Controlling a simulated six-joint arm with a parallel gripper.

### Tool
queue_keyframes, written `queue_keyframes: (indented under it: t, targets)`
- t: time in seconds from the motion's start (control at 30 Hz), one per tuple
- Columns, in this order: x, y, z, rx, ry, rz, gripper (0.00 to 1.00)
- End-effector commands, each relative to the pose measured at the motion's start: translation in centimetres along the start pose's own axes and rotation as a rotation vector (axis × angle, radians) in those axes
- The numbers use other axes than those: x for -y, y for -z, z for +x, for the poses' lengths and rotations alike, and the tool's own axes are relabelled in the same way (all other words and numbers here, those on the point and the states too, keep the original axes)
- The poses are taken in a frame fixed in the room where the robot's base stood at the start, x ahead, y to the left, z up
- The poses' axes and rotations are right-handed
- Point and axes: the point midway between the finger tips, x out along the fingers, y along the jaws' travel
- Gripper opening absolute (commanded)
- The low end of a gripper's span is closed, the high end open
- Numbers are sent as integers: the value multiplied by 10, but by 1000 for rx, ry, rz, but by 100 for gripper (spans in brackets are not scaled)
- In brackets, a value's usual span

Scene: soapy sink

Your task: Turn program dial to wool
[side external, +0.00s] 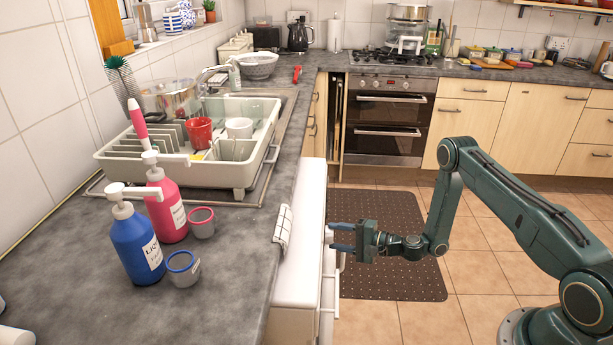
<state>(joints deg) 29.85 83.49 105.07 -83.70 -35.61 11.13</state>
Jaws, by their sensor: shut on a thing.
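A white appliance (302,262) stands under the counter edge, its front facing right and seen almost edge-on. My gripper (340,238) reaches in from the right, level, with its two blue-grey fingers pointing left at the upper front of the appliance. The fingers are shut on a small pale knob, the program dial (328,236), which sticks out of that front. Most of the dial is hidden by the fingers and the steep angle. Its markings, the wool position and its present setting cannot be read from here.
A light handle or door edge (338,275) sticks out just below my gripper. Blue (137,245) and pink (168,208) soap bottles, cups and a dish rack (240,182) stand on the counter. Open floor with a dark mat (400,275) lies below.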

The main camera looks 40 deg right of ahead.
Motion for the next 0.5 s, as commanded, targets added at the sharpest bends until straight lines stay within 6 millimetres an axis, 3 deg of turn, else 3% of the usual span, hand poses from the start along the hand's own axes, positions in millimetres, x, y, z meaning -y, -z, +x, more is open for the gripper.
queue_keyframes:
  t: [0.03,0.07,0.17,0.5]
  targets:
    - [-1,0,0,-2,-3,0,24]
    - [-1,0,0,-2,-3,0,50]
    - [-1,0,0,-1,-3,0,68]
    - [0,0,0,0,-1,1,68]
